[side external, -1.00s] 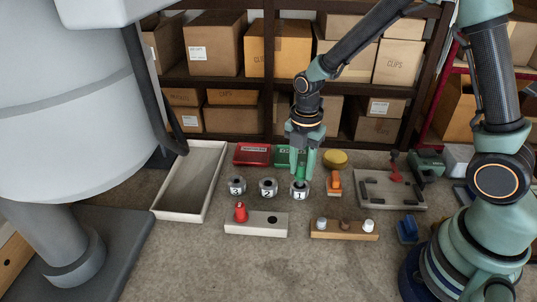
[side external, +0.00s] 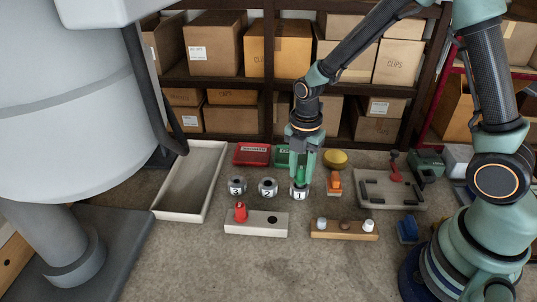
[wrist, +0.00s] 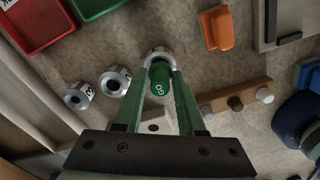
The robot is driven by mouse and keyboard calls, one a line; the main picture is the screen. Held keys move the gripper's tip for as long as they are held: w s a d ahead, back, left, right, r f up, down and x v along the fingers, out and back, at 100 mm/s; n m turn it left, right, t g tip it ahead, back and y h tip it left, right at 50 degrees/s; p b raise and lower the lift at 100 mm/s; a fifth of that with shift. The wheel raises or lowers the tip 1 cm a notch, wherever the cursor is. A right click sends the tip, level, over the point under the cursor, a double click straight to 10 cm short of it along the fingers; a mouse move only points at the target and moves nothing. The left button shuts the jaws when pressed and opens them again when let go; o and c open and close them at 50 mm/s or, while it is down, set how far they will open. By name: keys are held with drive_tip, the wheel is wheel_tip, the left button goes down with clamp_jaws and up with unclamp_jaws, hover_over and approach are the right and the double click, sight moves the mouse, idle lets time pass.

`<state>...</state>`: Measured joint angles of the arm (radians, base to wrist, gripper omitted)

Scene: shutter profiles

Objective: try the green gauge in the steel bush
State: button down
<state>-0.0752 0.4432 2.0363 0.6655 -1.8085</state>
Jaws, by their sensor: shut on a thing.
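My gripper (side external: 301,184) is shut on the green gauge (side external: 301,174), which stands roughly upright between the fingers. In the wrist view the gauge (wrist: 160,88) shows its end marked GO. The steel bush marked 1 (side external: 299,195) is directly under the gauge. The wrist view shows this bush's ring (wrist: 157,53) partly hidden behind the gauge. The gauge's lower end is at the bush mouth; how deep it sits is hidden. Steel bushes marked 2 (side external: 268,188) and 3 (side external: 237,187) stand to the left, apart from it.
A pale block (side external: 250,229) holds a red gauge (side external: 240,212) beside an empty hole. A wooden strip with pegs (side external: 344,235) lies in front. Red (side external: 252,154) and green (side external: 281,155) trays are behind; an orange item (side external: 334,183) is close right.

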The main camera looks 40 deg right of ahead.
sight(302, 167)
drive_tip(key=shift+f, duration=0.85)
idle(0.7)
drive_tip(key=shift+r, duration=0.15)
idle(0.3)
drive_tip(key=shift+r, duration=3.35)
